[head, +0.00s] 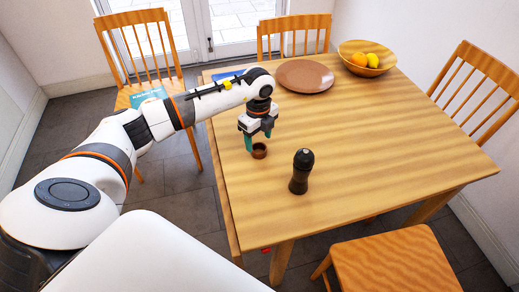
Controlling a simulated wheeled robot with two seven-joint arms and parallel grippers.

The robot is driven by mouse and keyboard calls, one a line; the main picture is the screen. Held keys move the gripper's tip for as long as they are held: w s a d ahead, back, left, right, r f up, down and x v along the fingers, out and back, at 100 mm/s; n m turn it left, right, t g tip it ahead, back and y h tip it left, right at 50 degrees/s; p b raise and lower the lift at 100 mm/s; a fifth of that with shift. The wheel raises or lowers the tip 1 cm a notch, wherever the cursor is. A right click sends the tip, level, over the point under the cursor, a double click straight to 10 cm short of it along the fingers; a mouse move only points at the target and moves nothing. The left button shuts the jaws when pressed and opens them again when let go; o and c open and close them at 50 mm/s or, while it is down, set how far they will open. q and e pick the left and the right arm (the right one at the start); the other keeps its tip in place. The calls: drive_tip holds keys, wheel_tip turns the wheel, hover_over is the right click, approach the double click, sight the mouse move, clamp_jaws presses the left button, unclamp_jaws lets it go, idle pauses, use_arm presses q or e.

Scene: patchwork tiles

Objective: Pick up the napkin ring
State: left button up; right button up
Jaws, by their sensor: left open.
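The napkin ring (260,152) is a small brown ring lying on the wooden table (350,130), left of the table's middle. My left gripper (257,142) points down just above and around it, with its green fingers apart. One finger is at the ring's left; the other is behind it or at its right. I cannot tell whether the fingers touch the ring. My right gripper is not in view.
A dark pepper mill (300,172) stands in front and to the right of the ring. A brown plate (305,76) and a bowl of fruit (382,68) are at the back. Several wooden chairs surround the table. The table's right half is clear.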

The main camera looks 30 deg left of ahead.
sight(259, 146)
use_arm(q)
wheel_tip(259, 146, down, 4)
drive_tip(key=shift+w+f, duration=0.1)
drive_tip(key=shift+f, duration=0.1)
drive_tip(key=shift+c, duration=0.3)
drive_tip(key=c, duration=1)
drive_tip(key=shift+r, duration=0.1)
